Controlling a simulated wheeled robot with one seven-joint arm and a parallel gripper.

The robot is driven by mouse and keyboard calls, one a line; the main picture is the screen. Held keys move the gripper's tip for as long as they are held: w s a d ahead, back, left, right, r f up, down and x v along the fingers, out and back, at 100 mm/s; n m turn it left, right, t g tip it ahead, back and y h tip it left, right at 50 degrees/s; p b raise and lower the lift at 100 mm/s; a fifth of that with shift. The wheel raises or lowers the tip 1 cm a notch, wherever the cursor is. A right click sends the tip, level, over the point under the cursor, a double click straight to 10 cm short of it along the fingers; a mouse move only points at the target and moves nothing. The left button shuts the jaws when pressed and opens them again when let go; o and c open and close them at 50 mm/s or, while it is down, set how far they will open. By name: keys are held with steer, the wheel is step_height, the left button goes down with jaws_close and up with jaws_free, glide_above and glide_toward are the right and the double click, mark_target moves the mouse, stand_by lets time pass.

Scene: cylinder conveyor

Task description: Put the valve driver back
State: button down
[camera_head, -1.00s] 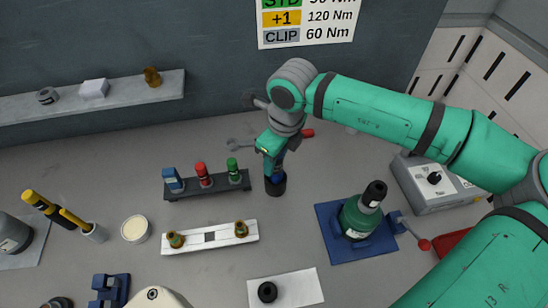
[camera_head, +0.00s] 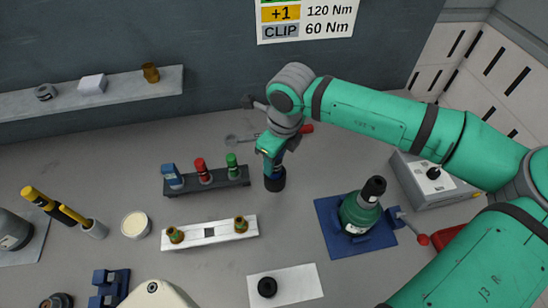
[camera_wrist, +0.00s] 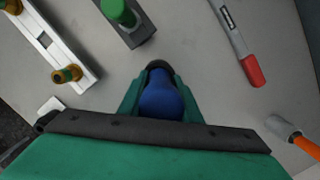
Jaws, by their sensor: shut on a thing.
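My gripper (camera_head: 271,158) is shut on a blue-handled tool, which I take to be the valve driver (camera_wrist: 162,96). In the wrist view its rounded blue body sits between the two green fingers. In the head view its blue part (camera_head: 276,171) shows under my gripper, with a dark round piece (camera_head: 275,184) directly below it. I cannot tell whether that dark piece is part of the tool or a holder around it, nor whether it touches the table. The tool looks about upright, just right of the dark rack (camera_head: 207,186).
The rack holds blue, red and green-topped pieces. A white strip (camera_head: 209,232) with two brass fittings lies in front. A red-ended tool (camera_wrist: 244,55) lies behind my gripper.

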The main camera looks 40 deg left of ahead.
steer(key=shift+f, duration=0.35)
steer(key=c, duration=1.2)
jaws_free()
step_height(320, 180, up, 6)
steer(key=shift+f, duration=0.1)
